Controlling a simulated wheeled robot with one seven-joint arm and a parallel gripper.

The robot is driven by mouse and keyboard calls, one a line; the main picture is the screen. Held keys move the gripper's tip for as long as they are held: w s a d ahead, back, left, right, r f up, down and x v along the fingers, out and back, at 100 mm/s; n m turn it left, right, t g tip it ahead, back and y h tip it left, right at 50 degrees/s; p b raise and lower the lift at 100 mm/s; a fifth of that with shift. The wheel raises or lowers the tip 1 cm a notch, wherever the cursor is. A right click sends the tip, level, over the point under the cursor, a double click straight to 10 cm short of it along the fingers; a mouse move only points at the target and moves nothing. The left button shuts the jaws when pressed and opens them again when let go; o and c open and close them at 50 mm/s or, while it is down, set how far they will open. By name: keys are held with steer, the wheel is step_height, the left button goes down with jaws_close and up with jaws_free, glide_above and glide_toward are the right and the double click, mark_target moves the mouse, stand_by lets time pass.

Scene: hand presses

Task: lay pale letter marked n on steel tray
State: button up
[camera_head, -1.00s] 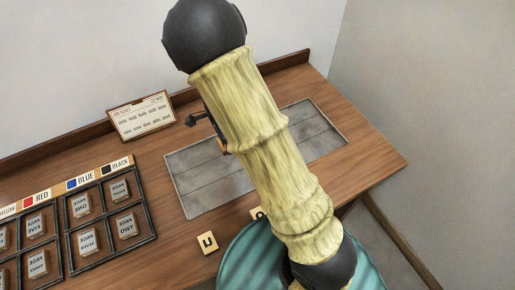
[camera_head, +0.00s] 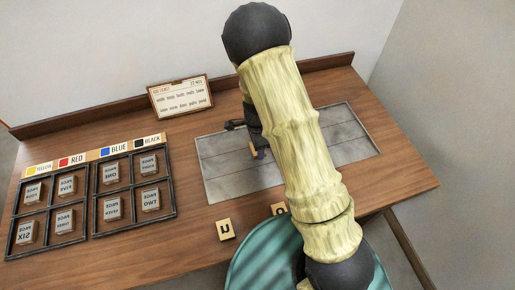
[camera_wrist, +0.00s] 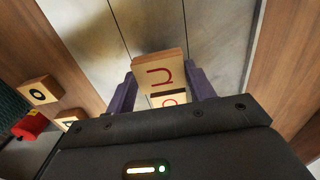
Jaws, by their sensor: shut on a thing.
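A pale letter block (camera_wrist: 160,72) with a red mark that reads as n or u is between my gripper's purple fingers in the wrist view. My gripper (camera_wrist: 160,88) is shut on it. A second pale face (camera_wrist: 168,98) with a partly hidden red mark shows just below it; I cannot tell how they join. The steel tray (camera_head: 225,170) is a grey panel on the wooden bench, and it fills the background behind the block in the wrist view (camera_wrist: 205,35). In the head view my gripper (camera_head: 258,152) is over the tray's middle; the gap beneath is unclear.
Two pale letter blocks (camera_head: 225,229) (camera_head: 279,209) lie at the bench's front edge, one partly behind my arm. Black racks (camera_head: 133,192) of type blocks stand left. A notice card (camera_head: 180,96) stands at the back. A teal round thing (camera_head: 262,262) is in front.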

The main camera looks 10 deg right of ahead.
step_height(320, 180, down, 2)
steer(key=shift+f, duration=0.25)
steer(key=shift+a, duration=0.1)
steer(key=o, duration=0.9)
steer(key=shift+f, duration=0.1)
steer(key=shift+o, duration=0.2)
step_height(320, 180, up, 12)
